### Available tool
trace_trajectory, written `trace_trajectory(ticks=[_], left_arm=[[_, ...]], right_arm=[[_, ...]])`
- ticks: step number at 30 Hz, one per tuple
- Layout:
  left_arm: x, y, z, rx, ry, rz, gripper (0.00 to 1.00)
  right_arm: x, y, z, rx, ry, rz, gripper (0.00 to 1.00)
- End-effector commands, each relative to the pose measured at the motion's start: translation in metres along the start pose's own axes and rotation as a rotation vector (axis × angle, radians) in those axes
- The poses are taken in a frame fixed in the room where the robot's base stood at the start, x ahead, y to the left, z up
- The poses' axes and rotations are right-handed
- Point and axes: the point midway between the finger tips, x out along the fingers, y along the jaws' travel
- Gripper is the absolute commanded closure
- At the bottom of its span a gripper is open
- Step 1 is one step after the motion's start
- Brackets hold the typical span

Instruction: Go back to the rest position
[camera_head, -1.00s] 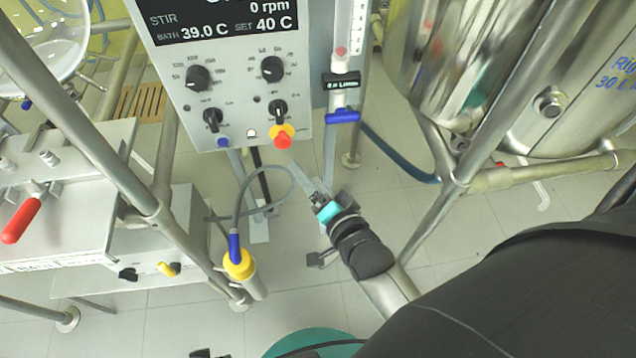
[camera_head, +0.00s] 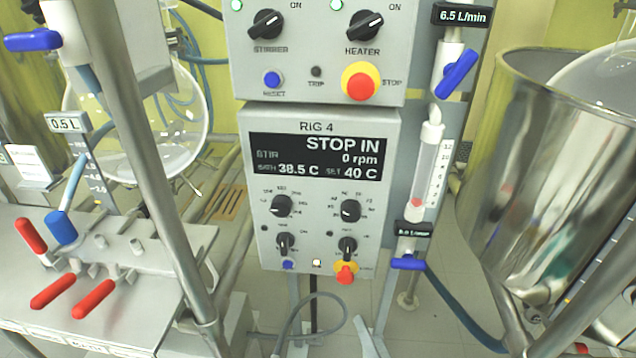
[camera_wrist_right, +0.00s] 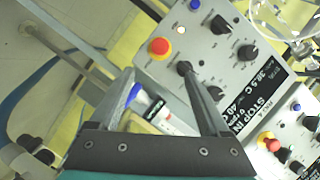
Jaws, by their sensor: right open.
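My right gripper (camera_wrist_right: 158,72) shows in the right wrist view with its two dark fingers apart and nothing between their tips. Its right fingertip overlaps a black knob on a grey control panel (camera_wrist_right: 215,75) in the picture; I cannot tell whether they touch.
Above the RIG 4 box is another switch panel with a red stop button (camera_head: 361,83). A flow meter (camera_head: 428,165) with blue valves stands to its right, beside a steel vessel (camera_head: 535,190). A bench with red-handled valves (camera_head: 92,299) and a slanting metal post (camera_head: 150,150) are at left.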

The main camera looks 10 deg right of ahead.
Motion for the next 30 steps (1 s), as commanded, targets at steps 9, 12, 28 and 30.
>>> trace_trajectory(ticks=[9, 12, 28, 30], left_arm=[[0.003, -0.006, 0.014, 0.003, -0.005, -0.007, 0.43], [0.005, -0.009, 0.024, 0.004, -0.009, -0.011, 0.43], [0.005, -0.027, 0.072, 0.009, -0.019, -0.03, 0.43], [0.005, -0.028, 0.076, 0.009, -0.02, -0.032, 0.43]], right_arm=[[-0.001, 0.074, 0.053, -0.214, -0.17, 0.162, 0.2], [-0.011, 0.117, 0.08, -0.348, -0.282, 0.246, 0.2], [-0.145, 0.309, 0.133, -0.976, -0.956, 0.537, 0.2], [-0.16, 0.321, 0.132, -1.019, -1.017, 0.549, 0.2]])
